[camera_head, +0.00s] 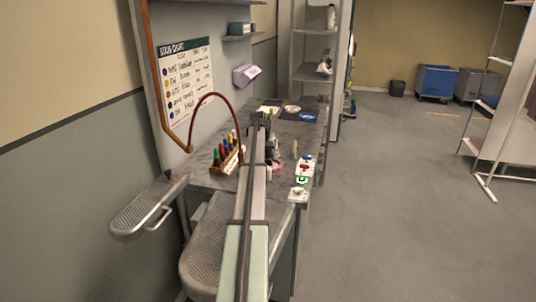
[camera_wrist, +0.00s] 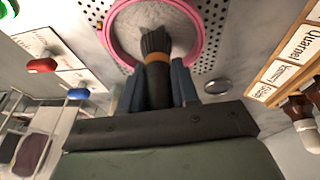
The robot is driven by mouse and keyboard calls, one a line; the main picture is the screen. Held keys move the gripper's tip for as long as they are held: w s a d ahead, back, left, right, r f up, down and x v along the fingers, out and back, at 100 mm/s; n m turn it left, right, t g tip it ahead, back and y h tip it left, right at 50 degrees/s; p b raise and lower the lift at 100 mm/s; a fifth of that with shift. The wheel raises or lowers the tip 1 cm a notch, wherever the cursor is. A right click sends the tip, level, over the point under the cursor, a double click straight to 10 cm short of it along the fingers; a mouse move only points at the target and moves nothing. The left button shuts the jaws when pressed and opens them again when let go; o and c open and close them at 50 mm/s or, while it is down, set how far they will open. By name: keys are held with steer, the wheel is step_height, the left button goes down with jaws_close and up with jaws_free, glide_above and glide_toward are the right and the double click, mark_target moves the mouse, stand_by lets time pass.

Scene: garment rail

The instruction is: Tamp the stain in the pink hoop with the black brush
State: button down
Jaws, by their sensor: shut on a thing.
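In the wrist view my gripper (camera_wrist: 158,88) is shut on the black brush (camera_wrist: 156,42), with its blue-grey fingers on either side of the handle below an orange-brown band. The dark bristles point into the pink hoop (camera_wrist: 112,42), over the pale cloth (camera_wrist: 188,30) inside it. I cannot tell whether the bristle tips touch the cloth. No stain shows; the brush covers the middle of the hoop. In the head view the pink hoop (camera_head: 278,167) is partly visible on the table just right of my arm, which hides the brush and most of the gripper.
A rack of several coloured-cap bottles (camera_head: 226,155) stands on the table (camera_head: 203,178) left of my arm, near a red curved hose (camera_head: 210,96). Small bottles stand close to the hoop. A perforated plate (camera_wrist: 216,18) surrounds the hoop.

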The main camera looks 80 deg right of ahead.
steer(key=shift+f, duration=0.35)
steer(key=shift+r, duration=0.1)
steer(key=shift+r, duration=0.85)
steer(key=shift+r, duration=3)
